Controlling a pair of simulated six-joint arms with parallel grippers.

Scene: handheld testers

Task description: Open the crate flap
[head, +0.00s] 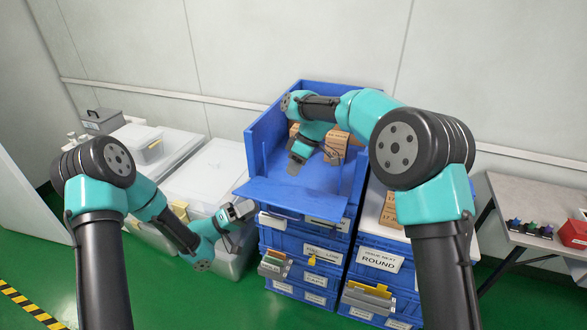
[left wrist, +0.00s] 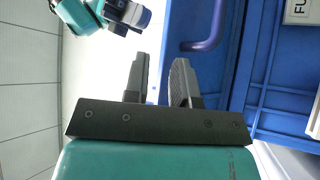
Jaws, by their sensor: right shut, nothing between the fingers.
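The open-topped blue crate (head: 257,136) sits on top of a stack of blue crates. Its front flap (head: 295,198) is folded down and leans outward over the stack's front. My right gripper (head: 294,168) is shut and empty, pointing down inside the crate opening behind the flap. My left gripper (head: 238,211) is beside the stack's left front corner, just left of the flap. In the left wrist view its fingers (left wrist: 160,75) are apart with nothing between them. A blue crate wall with a curved handle (left wrist: 205,35) shows beyond them.
Brown cartons (head: 335,146) stand in the back of the crate. Lower blue crates (head: 300,258) carry labels and hold cards in front. Lidded translucent bins (head: 205,180) stand left. A table (head: 520,215) with small items is at the right. Green floor is free in front.

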